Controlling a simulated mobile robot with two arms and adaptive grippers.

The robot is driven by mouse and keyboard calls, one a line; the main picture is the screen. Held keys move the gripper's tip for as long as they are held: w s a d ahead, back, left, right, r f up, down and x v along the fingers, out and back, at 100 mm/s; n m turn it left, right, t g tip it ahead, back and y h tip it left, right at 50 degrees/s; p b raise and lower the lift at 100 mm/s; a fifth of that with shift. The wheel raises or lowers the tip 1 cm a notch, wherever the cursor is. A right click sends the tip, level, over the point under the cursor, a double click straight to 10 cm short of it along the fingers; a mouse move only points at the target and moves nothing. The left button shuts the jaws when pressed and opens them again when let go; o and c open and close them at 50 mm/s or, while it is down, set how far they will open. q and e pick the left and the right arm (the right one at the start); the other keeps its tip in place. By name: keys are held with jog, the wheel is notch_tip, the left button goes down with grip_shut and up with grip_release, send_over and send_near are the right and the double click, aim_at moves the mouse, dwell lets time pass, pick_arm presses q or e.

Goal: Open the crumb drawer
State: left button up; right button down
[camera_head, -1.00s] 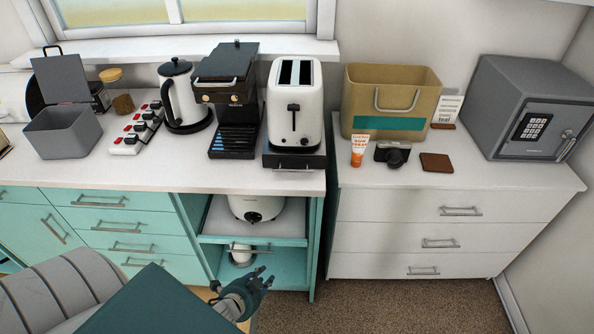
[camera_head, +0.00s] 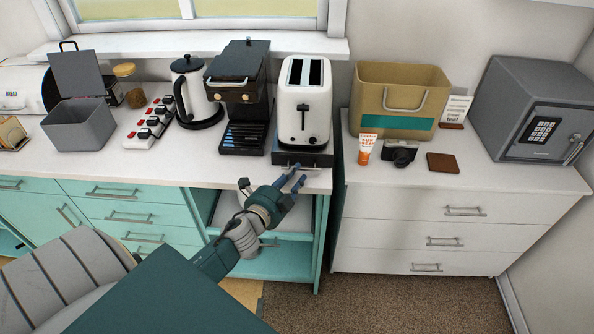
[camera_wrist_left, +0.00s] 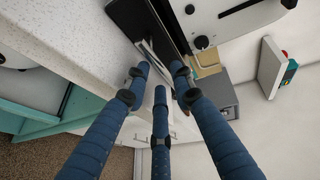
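The crumb drawer (camera_head: 318,158) is a dark, low tray under the white toaster (camera_head: 303,100), with a thin metal handle on its front. It looks closed. In the left wrist view the dark drawer (camera_wrist_left: 140,22) and its pale handle (camera_wrist_left: 153,52) show just beyond my fingertips. My left gripper (camera_head: 290,180) is at the counter's front edge, just below and in front of the handle. Its three blue fingers are spread with nothing between them, as the left wrist view (camera_wrist_left: 160,78) also shows. I cannot tell if a fingertip touches the handle. My right gripper is not in view.
Left of the toaster stand a coffee machine (camera_head: 242,95), a kettle (camera_head: 196,98) and a power strip (camera_head: 150,125). A sunscreen tube (camera_head: 366,149), camera (camera_head: 400,152) and tan bin (camera_head: 400,95) stand on the white dresser to the right. Open shelves lie below the counter.

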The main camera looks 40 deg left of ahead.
pick_arm(q)
jog(key=shift+x, duration=0.95)
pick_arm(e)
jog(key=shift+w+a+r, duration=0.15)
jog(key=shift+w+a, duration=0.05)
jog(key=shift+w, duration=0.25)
pick_arm(q)
jog(key=shift+c, duration=0.3)
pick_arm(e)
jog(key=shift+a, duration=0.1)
pick_arm(q)
grip_shut()
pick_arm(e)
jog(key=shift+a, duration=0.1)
